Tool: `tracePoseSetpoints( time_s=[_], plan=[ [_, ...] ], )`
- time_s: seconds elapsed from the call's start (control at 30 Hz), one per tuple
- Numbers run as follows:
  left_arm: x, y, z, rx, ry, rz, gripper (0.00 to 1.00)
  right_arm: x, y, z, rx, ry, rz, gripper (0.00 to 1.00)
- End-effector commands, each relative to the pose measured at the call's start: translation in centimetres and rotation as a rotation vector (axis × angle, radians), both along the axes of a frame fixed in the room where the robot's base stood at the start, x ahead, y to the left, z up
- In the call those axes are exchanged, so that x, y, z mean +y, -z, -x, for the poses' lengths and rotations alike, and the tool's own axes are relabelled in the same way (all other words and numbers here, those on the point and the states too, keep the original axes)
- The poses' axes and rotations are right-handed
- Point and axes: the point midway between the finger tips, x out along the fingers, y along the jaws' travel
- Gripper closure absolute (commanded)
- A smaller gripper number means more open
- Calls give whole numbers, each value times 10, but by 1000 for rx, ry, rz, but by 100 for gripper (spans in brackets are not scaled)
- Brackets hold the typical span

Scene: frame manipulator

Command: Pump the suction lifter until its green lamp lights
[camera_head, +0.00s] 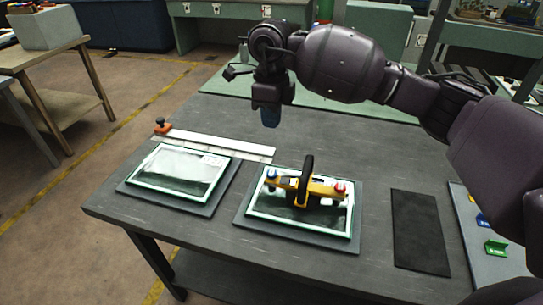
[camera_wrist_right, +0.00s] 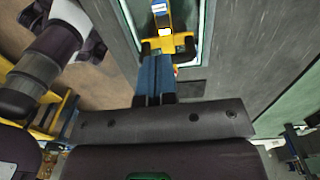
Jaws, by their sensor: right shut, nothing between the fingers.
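The yellow suction lifter (camera_head: 318,188) with a black arched handle rests on the right-hand glass pane (camera_head: 285,212). It has a blue cap at its left end and a red one at its right end. In the right wrist view part of the yellow lifter (camera_wrist_right: 162,44) shows beyond my fingertips. No lit green lamp can be made out. My right gripper (camera_head: 268,117) is shut and empty, blue fingers pointing down, above the table behind the lifter. Its closed fingers also show in the right wrist view (camera_wrist_right: 155,76). My left gripper is not in view.
A second framed pane (camera_head: 178,168) lies on the left, with a white straight strip (camera_head: 215,143) and an orange-black piece (camera_head: 161,126) behind it. A black mat (camera_head: 419,232) lies on the right, beside a pale tray (camera_head: 480,245) with small coloured clips. The table's front left is clear.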

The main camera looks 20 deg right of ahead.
Motion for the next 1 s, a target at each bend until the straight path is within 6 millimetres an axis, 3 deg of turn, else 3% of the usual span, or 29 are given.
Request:
tracePoseSetpoints(
  time_s=[0.17, 0.7, 1.0],
  plan=[
    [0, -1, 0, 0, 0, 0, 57, 0, 16, 1, 4, -1, 0, 100],
    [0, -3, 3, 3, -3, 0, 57, 1, 108, 5, 4, 0, -1, 100],
    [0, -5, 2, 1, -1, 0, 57, 1, 136, 6, 1, -1, -1, 100]
  ],
)
